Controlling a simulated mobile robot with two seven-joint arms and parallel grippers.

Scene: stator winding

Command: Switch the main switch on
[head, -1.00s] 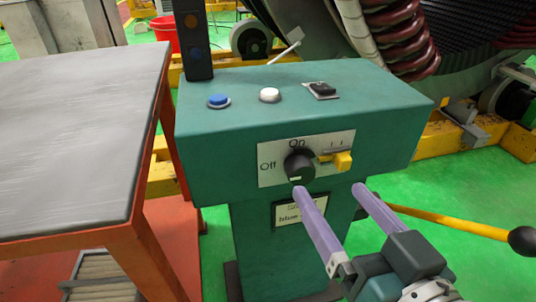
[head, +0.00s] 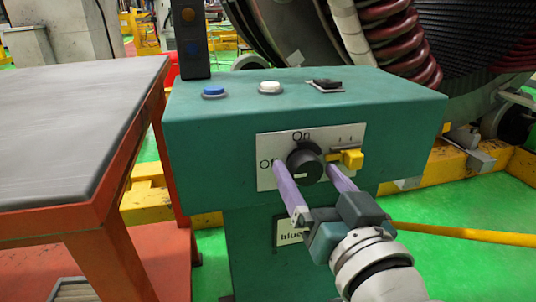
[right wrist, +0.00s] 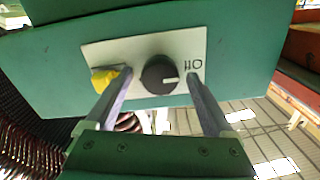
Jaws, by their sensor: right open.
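The main switch (head: 304,163) is a round black knob on a pale plate (head: 267,148) marked Off at its left and On above it. The plate is on the front of a green control box (head: 220,135). A white mark on the knob points toward its lower left in the head view. My right gripper (head: 302,167) is open, its two purple fingers on either side of the knob. In the right wrist view the knob (right wrist: 159,74) lies between the spread fingertips (right wrist: 160,78), with gaps at both sides. My left gripper is out of view.
A yellow handle (head: 352,159) sits right of the knob, close to the right finger. Blue (head: 213,92) and white (head: 270,88) buttons and a black switch (head: 327,84) are on the box top. A grey-topped table (head: 70,125) stands at the left.

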